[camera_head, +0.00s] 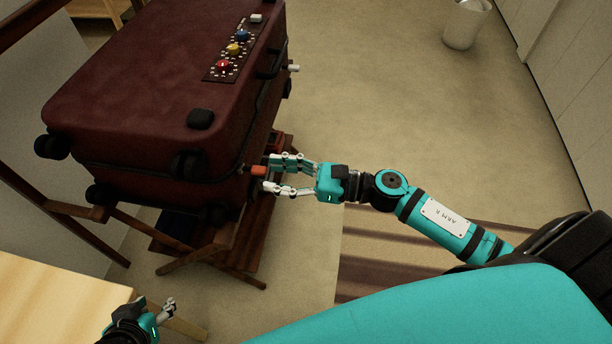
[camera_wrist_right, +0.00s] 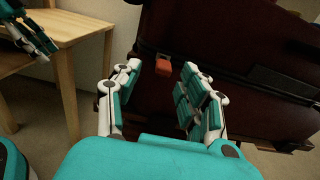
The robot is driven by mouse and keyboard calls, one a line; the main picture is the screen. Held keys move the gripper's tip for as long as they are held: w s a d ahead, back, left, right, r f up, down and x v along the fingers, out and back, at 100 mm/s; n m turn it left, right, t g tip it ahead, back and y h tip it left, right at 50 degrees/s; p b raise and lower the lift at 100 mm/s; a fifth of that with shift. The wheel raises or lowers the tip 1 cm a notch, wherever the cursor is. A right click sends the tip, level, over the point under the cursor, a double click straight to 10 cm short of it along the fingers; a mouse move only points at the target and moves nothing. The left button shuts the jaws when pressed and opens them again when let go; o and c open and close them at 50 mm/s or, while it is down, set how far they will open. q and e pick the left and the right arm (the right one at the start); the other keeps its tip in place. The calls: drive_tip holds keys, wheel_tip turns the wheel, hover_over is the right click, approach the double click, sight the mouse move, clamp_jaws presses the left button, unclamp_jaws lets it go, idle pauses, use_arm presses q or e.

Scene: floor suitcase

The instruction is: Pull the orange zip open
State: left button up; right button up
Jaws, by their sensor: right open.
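The orange zip pull (camera_head: 258,170) sticks out from the near corner of the dark red suitcase (camera_head: 150,70), at the seam. It also shows in the right wrist view (camera_wrist_right: 163,65), between the two fingers in the picture. My right gripper (camera_head: 270,174) is open with its fingertips at the pull, one on either side of it. Contact with the pull cannot be made out. In the right wrist view my right gripper (camera_wrist_right: 160,72) holds nothing. My left gripper (camera_head: 166,311) is at the lower left, away from the suitcase; its jaw gap is unclear.
The suitcase rests on a wooden rack (camera_head: 225,240). A panel with coloured knobs (camera_head: 233,50) is on its top. A pale wooden table (camera_head: 50,300) stands at the lower left. A white bin (camera_head: 464,25) is far off.

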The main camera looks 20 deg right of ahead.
drive_tip(key=v, duration=0.7)
drive_tip(key=shift+s+d, duration=0.2)
drive_tip(key=shift+d, duration=0.1)
